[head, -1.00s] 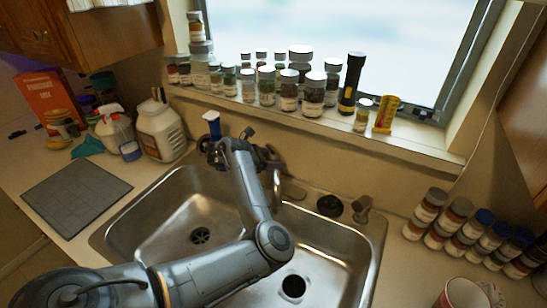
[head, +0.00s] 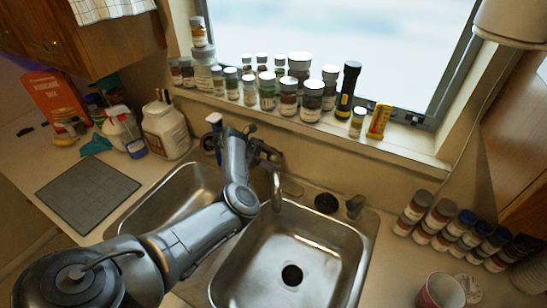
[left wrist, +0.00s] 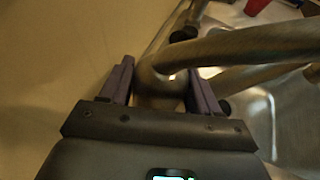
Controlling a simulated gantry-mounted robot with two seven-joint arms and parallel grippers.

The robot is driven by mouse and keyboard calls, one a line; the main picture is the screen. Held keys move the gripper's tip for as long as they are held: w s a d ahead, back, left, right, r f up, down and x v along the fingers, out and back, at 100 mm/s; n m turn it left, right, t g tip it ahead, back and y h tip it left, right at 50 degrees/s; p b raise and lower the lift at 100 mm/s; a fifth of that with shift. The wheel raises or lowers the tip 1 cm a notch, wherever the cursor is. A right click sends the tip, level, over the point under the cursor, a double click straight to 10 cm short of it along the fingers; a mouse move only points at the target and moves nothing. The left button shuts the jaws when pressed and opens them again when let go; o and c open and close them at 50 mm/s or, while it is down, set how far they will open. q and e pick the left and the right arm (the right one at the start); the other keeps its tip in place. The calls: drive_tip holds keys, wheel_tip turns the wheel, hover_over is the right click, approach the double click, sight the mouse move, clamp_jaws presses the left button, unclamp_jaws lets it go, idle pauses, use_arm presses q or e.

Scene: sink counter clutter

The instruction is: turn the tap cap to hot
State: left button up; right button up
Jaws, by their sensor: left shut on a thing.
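The metal tap (head: 277,188) stands behind the double sink in the head view, its curved spout to the right of my left gripper (head: 264,156). My wrist covers most of the tap's base and cap there. In the left wrist view, my left gripper (left wrist: 160,88) has its two dark fingers on either side of the rounded metal tap cap (left wrist: 158,82) and is shut on it. The spout (left wrist: 250,45) arches off to the right just beyond the fingers. The hot and cold marks cannot be made out. My right gripper is not in view.
The window sill (head: 300,122) with several jars and a flashlight (head: 347,90) is behind the tap. Several spice jars (head: 440,222) and a mug (head: 440,290) are on the right counter. The right basin (head: 300,245) is empty.

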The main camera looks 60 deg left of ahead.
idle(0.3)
use_arm(q)
drive_tip(key=o, duration=0.7)
